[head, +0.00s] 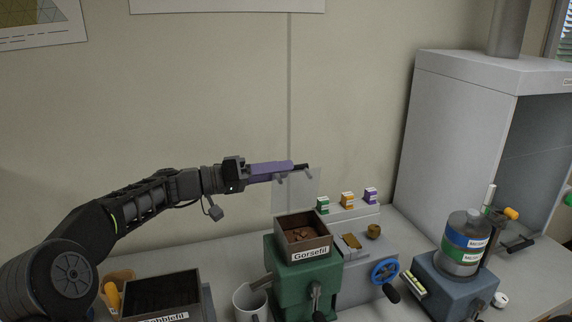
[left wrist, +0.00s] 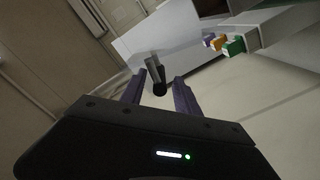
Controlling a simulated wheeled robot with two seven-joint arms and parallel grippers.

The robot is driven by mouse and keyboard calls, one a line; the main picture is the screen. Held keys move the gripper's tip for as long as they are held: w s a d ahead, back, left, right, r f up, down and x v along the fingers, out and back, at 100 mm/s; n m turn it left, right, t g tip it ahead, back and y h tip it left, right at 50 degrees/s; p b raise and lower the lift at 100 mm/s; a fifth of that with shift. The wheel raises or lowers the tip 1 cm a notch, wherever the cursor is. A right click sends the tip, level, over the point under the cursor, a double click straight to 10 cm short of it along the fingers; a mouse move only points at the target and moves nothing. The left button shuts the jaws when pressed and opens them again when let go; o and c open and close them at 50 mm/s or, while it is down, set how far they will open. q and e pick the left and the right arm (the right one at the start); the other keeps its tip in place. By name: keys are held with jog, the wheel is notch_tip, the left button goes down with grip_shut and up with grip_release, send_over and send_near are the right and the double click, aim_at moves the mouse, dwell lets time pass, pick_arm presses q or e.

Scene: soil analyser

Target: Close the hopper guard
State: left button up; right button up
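The hopper guard (head: 296,192) is a clear, pale panel standing raised behind the open brown hopper box labelled Gorsefil (head: 303,236), on the green machine (head: 290,280). My left gripper (head: 303,170) is at the guard's top edge, reaching in from the left. In the left wrist view the purple fingers (left wrist: 158,92) are apart, with a dark cylindrical handle (left wrist: 156,76) between them. Space shows on both sides of the handle, and I cannot tell whether either finger touches it. The pale guard panel (left wrist: 165,35) lies beyond. My right gripper is out of view.
Small green, orange and purple boxes (head: 347,199) stand on a ledge right of the guard. A blue handwheel (head: 384,271), a labelled bottle (head: 463,243) and a grey cabinet (head: 465,130) are further right. A white mug (head: 250,303) and dark bin (head: 160,294) sit left.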

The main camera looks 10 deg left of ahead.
pick_arm(q)
jog(key=shift+x, duration=0.95)
jog(key=shift+c, duration=0.4)
jog(key=c, duration=0.7)
grip_shut()
jog(key=shift+f, duration=0.15)
